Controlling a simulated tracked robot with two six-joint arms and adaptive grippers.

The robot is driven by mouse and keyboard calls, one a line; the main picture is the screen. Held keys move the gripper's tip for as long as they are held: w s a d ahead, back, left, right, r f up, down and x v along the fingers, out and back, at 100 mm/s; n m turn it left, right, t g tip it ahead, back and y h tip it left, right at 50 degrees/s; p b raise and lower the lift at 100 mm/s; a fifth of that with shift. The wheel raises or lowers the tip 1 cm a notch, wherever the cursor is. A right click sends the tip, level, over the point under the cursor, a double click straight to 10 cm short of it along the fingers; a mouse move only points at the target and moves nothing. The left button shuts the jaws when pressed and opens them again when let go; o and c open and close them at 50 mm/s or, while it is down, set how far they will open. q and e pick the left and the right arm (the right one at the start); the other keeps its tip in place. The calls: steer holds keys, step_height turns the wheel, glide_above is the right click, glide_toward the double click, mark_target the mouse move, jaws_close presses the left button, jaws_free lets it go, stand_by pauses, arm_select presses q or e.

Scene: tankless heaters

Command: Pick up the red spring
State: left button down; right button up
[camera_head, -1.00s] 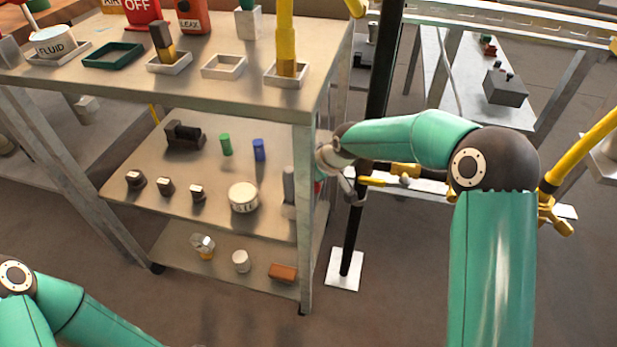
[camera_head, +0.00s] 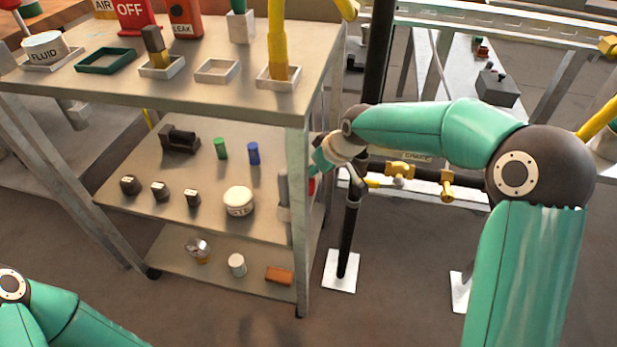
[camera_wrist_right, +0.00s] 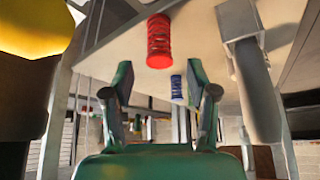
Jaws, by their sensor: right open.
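In the right wrist view, the red spring (camera_wrist_right: 159,42) stands on a pale shelf, above and beyond the gap between the fingers. My right gripper (camera_wrist_right: 161,88) is open and empty, with one finger on each side of the gap. In the head view, the right gripper (camera_head: 318,165) is at the right end of the cart's middle shelf, partly hidden by the cart's front post. A small bit of red (camera_head: 312,185) shows there beside the post, probably the red spring. My left gripper is outside the frame.
A blue spring (camera_wrist_right: 176,87) stands past the red one. A grey upright part (camera_wrist_right: 255,85) is close on the right, and a yellow object (camera_wrist_right: 35,25) on the left. The metal cart's post (camera_head: 298,215) and a dark pole (camera_head: 350,225) flank the right wrist.

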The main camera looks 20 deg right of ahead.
steer(key=v, duration=0.4)
steer(key=shift+s+r, duration=0.2)
steer(key=shift+r, duration=0.15)
